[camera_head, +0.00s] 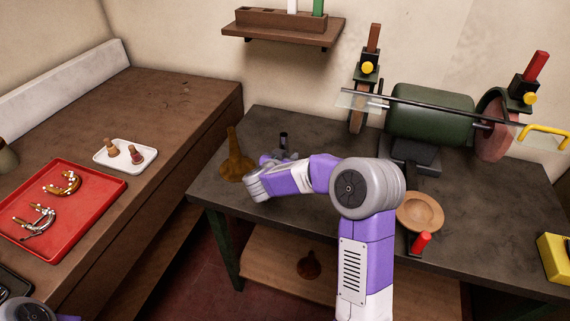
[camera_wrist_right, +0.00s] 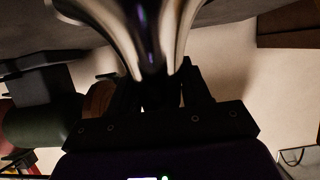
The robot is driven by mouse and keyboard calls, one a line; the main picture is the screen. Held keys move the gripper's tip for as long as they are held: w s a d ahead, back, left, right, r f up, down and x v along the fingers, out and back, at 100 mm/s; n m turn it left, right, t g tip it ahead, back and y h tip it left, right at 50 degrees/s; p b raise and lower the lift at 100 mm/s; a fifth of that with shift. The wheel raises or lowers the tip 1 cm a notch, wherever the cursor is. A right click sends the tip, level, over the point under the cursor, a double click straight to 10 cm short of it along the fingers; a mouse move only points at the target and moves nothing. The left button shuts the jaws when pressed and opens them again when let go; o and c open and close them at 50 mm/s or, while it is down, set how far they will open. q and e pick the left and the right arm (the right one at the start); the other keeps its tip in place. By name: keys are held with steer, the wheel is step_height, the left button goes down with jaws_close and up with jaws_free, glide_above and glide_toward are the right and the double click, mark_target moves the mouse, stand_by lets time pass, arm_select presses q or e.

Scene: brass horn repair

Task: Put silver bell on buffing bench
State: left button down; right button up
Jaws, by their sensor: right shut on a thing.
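My right gripper (camera_head: 284,156) reaches over the left part of the buffing bench (camera_head: 225,200) at the back. In the right wrist view the gripper (camera_wrist_right: 160,92) is shut on the narrow part of the shiny silver bell (camera_wrist_right: 150,35), whose flare widens toward the bench top. In the head view only the bell's dark narrow end (camera_head: 284,138) shows; my gripper and arm hide the rest. I cannot tell whether its rim touches the bench. A brass bell (camera_head: 237,162) stands upright on the bench, left of my gripper. My left gripper is out of view.
The green buffing machine (camera_head: 430,112) stands at the back right of the bench, with a wooden dish (camera_head: 420,212) and a red-handled tool (camera_head: 421,241) in front. A red tray (camera_head: 75,205) and a white tray (camera_head: 112,156) lie on the left bench. A shelf (camera_head: 283,33) hangs above.

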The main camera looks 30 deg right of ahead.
steer(key=shift+f, duration=0.7)
steer(key=shift+r, duration=0.1)
steer(key=o, duration=1.2)
steer(key=shift+f, duration=0.2)
